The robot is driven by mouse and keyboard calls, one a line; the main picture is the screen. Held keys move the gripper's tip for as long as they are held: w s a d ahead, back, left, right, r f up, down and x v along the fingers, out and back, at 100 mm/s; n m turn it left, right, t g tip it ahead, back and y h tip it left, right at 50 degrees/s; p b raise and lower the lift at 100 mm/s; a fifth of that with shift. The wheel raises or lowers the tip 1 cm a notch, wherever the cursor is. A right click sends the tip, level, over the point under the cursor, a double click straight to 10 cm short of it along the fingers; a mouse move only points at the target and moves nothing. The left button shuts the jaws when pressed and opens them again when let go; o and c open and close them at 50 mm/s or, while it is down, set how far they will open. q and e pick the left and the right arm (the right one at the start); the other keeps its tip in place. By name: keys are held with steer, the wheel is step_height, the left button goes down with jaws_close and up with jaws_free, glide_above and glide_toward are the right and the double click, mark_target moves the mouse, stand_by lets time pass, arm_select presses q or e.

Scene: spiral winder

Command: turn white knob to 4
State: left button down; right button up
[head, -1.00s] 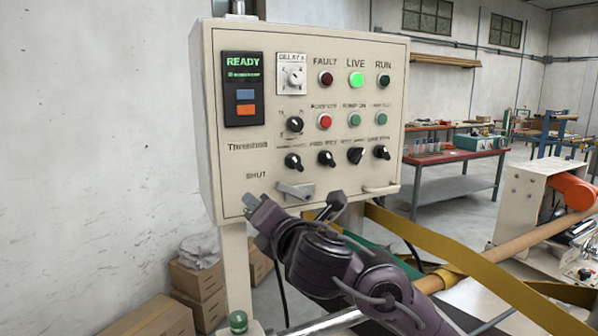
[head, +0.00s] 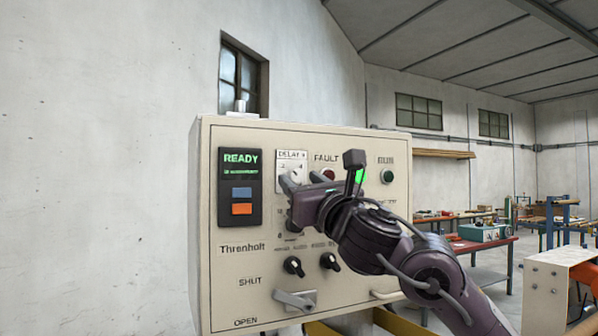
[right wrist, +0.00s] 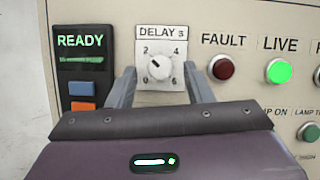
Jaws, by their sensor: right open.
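The white knob (right wrist: 160,67) sits on a white plate (right wrist: 170,42) headed DELAY s, with 2 and 4 above and 0 and 6 below. The knob's dark mark points up and left, towards the 2. In the head view the plate (head: 291,155) shows at its top, and the knob is mostly hidden by my gripper. My right gripper (head: 320,172) is open in front of the panel. In the right wrist view its two fingers (right wrist: 163,84) stand left and right of the knob, with gaps on both sides. My left gripper is out of view.
The READY display (right wrist: 82,55) with blue and orange buttons is left of the plate. The red FAULT lamp (right wrist: 222,66) is close to the right finger, and the green LIVE lamp (right wrist: 279,71) lies beyond. Black knobs (head: 294,266) and a lever (head: 294,300) are lower down.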

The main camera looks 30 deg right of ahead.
steer(key=shift+x, duration=0.95)
steer(key=shift+s, duration=0.1)
steer(key=c, duration=1)
